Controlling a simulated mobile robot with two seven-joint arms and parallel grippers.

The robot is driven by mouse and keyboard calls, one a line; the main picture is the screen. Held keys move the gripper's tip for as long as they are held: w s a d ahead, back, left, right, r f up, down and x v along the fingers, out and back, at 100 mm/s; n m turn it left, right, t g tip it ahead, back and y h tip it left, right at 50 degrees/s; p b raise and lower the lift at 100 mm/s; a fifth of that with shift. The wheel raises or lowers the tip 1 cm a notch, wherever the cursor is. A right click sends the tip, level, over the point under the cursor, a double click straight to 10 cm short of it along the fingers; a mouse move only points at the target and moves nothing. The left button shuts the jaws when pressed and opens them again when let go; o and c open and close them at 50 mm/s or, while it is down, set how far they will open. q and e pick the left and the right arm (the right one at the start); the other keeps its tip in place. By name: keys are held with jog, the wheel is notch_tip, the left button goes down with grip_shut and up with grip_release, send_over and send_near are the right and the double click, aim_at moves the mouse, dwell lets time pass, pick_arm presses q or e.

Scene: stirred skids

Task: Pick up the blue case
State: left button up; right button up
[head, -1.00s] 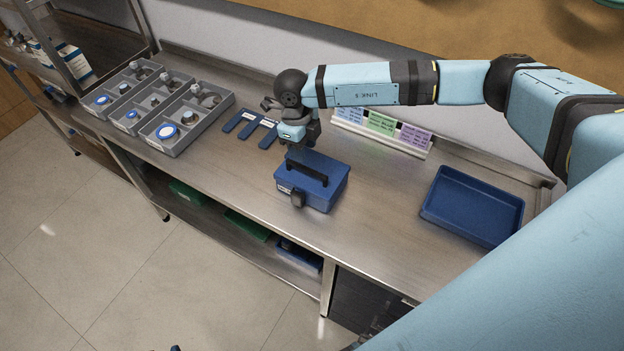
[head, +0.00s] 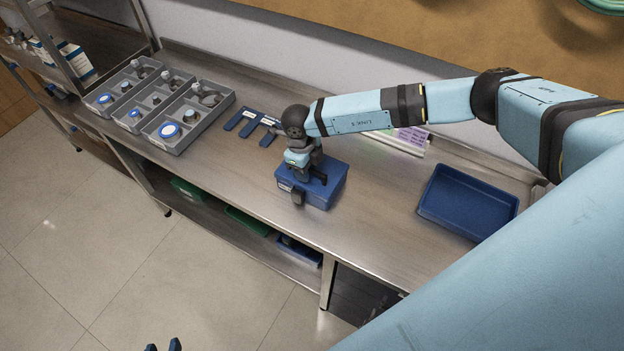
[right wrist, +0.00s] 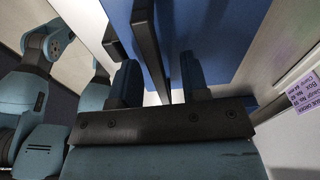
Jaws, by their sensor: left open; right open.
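The blue case (head: 326,194) sits closed on the steel bench, with a dark handle on its lid and a dark latch at its front. My right gripper (head: 310,176) is open, pointing down just over the lid and partly hiding the handle. In the right wrist view, the case (right wrist: 225,35) fills the upper middle. The dark handle bar (right wrist: 149,45) lies between the two open fingers of my right gripper (right wrist: 162,82); contact cannot be told. Only the fingertips of my left gripper (head: 163,346) show, open and empty, at the bottom edge over the floor.
An empty blue tray (head: 468,205) lies on the bench to the right. Grey compartment bins (head: 190,130) with parts stand at the left. Flat blue pieces (head: 243,120) lie behind the case. A label holder (head: 408,140) stands at the back, partly behind my arm.

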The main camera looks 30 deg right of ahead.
jog(key=shift+f+b, duration=0.25)
jog(key=shift+b, duration=0.05)
jog(key=shift+c, duration=0.4)
grip_shut()
jog(key=shift+w+r, duration=0.1)
dwell(1.2)
